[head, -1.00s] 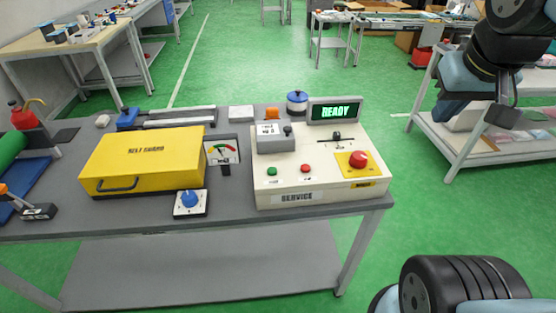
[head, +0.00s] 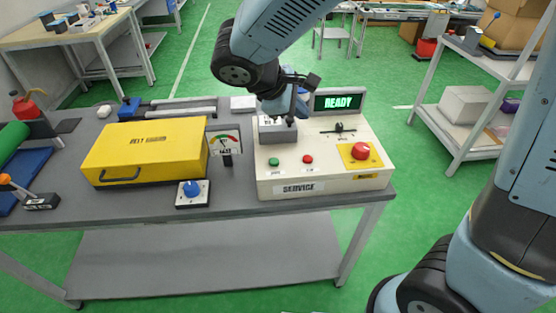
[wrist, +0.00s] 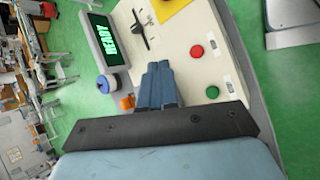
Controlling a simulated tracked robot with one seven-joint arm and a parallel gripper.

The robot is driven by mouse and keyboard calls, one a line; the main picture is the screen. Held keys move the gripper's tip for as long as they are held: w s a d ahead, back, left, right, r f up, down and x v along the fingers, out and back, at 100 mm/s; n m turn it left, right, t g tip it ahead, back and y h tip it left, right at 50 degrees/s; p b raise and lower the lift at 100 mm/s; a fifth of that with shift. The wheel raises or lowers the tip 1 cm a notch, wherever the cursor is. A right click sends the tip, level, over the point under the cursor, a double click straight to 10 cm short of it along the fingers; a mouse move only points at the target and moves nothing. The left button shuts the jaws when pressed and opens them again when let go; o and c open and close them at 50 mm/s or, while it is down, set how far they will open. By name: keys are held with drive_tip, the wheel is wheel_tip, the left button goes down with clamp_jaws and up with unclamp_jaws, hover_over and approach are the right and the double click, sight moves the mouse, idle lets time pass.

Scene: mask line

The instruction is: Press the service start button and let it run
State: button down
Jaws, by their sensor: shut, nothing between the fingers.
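The cream service panel (head: 330,178) stands on the right part of the grey table, with a "SERVICE" label on its front. Its green button (head: 273,161) is at front left, beside a smaller red button (head: 308,159). The display (head: 338,102) reads "READY" in green. My gripper (head: 290,113) is above the grey box at the panel's back left, behind the green button. In the wrist view, my gripper (wrist: 158,68) has its blue fingers together and empty. The green button (wrist: 212,92) lies to their right, apart from them, with the red button (wrist: 197,51) above it.
A large red stop button (head: 361,151) on a yellow plate sits at the panel's right. The grey box (head: 278,133) with a black lever rises under my gripper. A yellow belt guard (head: 145,155), gauge (head: 225,141) and blue knob (head: 192,189) are to the left.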

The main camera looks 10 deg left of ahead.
sight(272, 163)
drive_tip(key=s+a+f+n+t, duration=0.1)
drive_tip(key=a+f+n, duration=0.2)
drive_tip(key=a, duration=0.3)
drive_tip(key=shift+a+t, duration=0.2)
drive_tip(key=shift+t, duration=0.1)
drive_tip(key=shift+f, duration=4.3)
drive_tip(key=shift+f, duration=0.25)
drive_tip(key=shift+s+f, duration=0.15)
